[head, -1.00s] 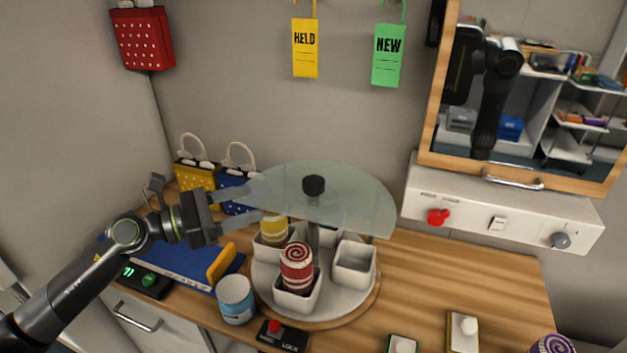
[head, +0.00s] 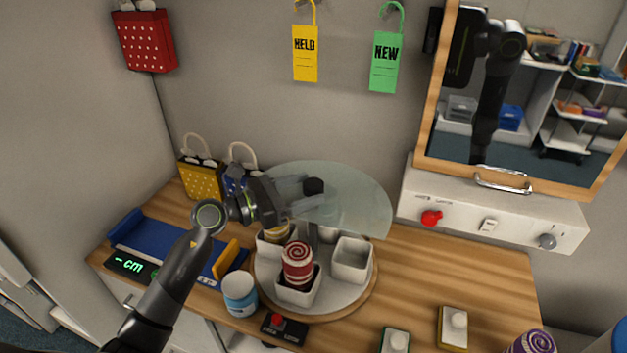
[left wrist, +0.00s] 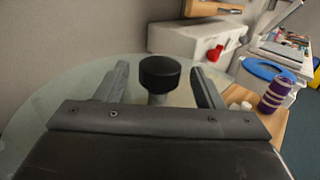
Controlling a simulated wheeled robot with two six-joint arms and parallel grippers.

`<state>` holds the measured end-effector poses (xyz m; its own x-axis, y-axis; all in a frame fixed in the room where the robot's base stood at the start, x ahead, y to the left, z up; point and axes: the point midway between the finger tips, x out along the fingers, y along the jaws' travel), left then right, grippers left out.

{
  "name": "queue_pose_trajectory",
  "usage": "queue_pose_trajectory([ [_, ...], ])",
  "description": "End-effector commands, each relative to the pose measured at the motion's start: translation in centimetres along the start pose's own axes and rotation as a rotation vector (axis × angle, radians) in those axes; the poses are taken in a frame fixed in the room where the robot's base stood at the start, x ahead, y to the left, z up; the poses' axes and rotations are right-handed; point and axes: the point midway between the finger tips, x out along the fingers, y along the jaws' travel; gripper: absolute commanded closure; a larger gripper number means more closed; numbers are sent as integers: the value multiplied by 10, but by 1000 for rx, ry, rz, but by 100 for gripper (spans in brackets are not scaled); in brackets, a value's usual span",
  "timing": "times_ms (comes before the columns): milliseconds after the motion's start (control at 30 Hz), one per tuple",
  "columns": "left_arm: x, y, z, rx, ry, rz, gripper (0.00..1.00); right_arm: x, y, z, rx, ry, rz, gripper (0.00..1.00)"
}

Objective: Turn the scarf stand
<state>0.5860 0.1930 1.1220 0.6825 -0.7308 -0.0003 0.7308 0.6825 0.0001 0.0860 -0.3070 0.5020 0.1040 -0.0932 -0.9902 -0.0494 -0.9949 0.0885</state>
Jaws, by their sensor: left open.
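The scarf stand is a round turntable (head: 345,294) with white square bins under a part-round glass top (head: 350,207). A black knob (head: 314,187) tops its central post. A red rolled scarf (head: 298,262) stands in the front bin and a yellow one (head: 277,229) in a bin behind it, partly hidden by my arm. The right bin (head: 352,261) looks empty. My left gripper (head: 301,188) is open at the knob, above the glass. In the left wrist view the knob (left wrist: 160,74) lies between the two fingers (left wrist: 158,88), with gaps on both sides. My right gripper is not in view.
A blue-and-white tin (head: 240,293) and a small box with a red button (head: 277,321) stand at the front. A blue tray (head: 175,243) lies at left. Yellow (head: 201,180) and blue bags stand behind. A white panel (head: 490,215) with a red knob is at right.

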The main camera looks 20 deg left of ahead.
Motion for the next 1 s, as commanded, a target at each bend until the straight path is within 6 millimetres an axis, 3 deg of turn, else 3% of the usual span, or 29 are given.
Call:
queue_pose_trajectory([
  [200,21,0,1,-1,-1,0,38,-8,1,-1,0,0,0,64],
  [567,25,0,0,0,0,0,38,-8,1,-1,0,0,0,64],
  [1000,24,0,0,0,0,0,94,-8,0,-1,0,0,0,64],
])
